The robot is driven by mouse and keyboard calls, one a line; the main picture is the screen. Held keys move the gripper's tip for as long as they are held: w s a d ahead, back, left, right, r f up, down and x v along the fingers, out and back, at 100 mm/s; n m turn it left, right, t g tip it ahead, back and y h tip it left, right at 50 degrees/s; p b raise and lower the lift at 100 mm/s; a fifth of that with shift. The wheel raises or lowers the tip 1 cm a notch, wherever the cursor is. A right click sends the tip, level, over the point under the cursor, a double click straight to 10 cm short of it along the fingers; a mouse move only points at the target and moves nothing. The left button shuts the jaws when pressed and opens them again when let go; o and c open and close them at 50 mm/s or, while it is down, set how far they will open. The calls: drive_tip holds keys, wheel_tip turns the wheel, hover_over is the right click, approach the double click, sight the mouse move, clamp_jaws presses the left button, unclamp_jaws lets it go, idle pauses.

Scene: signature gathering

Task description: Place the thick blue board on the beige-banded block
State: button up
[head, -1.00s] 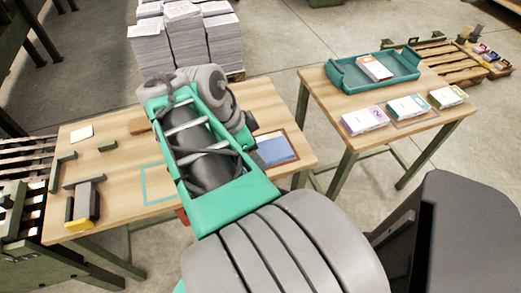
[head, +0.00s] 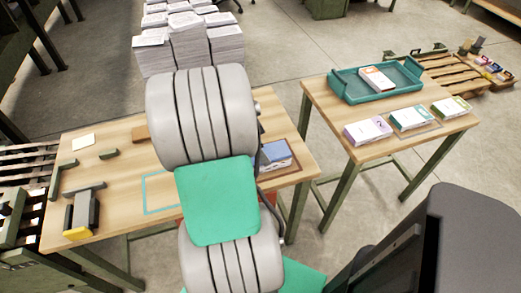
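A blue-topped block (head: 275,150) sits on a brown board (head: 292,173) at the right end of the left wooden table, partly covered by my arm. I cannot tell whether its blue top is the thick blue board. A small plain brown block (head: 141,132) lies at the table's back edge, left of my arm; no beige band can be made out on it. My gripper is hidden behind my arm, so its fingers and anything in them cannot be seen.
A teal outlined square (head: 160,193) marks the table (head: 120,190), partly behind my arm. Dark green bars and a grey-and-yellow piece (head: 84,212) lie at left. The right table holds a teal tray (head: 345,88) and several booklets (head: 368,131). Paper stacks (head: 190,45) stand behind.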

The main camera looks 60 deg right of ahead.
drive_tip(key=shift+f, duration=0.1)
drive_tip(key=o, duration=1.5)
drive_tip(key=shift+c, duration=0.2)
drive_tip(key=shift+r, duration=0.35)
drive_tip(key=p+v, duration=0.1)
drive_tip(key=v, duration=1)
drive_tip(key=shift+a+r, duration=0.15)
drive_tip(key=shift+r, duration=0.1)
drive_tip(key=shift+w, duration=0.1)
